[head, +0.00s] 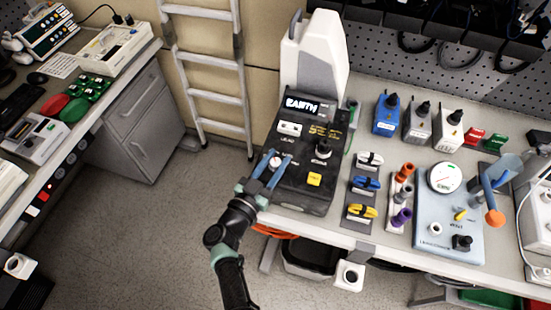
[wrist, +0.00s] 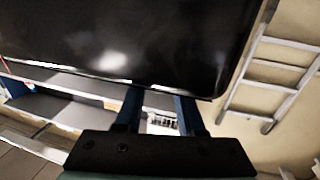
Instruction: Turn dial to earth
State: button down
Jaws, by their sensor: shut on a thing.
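The black tester (head: 308,190) stands on the bench with its sloped panel up. A display near its top reads EARTH (head: 302,105). A black round knob (head: 322,149) sits on the right of the panel, clear of my gripper. My gripper (head: 272,164) is at the panel's left edge, its blue fingers shut on a small pale knob (head: 275,161). The fingers partly hide this knob, and its pointer cannot be read. In the wrist view the blue fingers (wrist: 160,108) reach up to the tester's dark, glossy body (wrist: 130,40), and the held knob is hidden.
A yellow button (head: 315,179) is at the panel's lower right. Blue and yellow cable clips (head: 362,186) and a light-blue gauge box (head: 447,222) stand to the right. A ladder (head: 208,60) leans behind. The floor (head: 110,230) on the left is open.

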jog(key=shift+m+g+h+b, duration=0.6)
jog(key=shift+m+g+h, duration=0.15)
jog(key=shift+h, duration=0.35)
jog(key=shift+m, duration=0.25)
jog(key=c, duration=0.5)
grip_release()
jog(key=b+v, duration=0.1)
jog(key=v, duration=1.2)
jog(key=shift+w+a, duration=0.1)
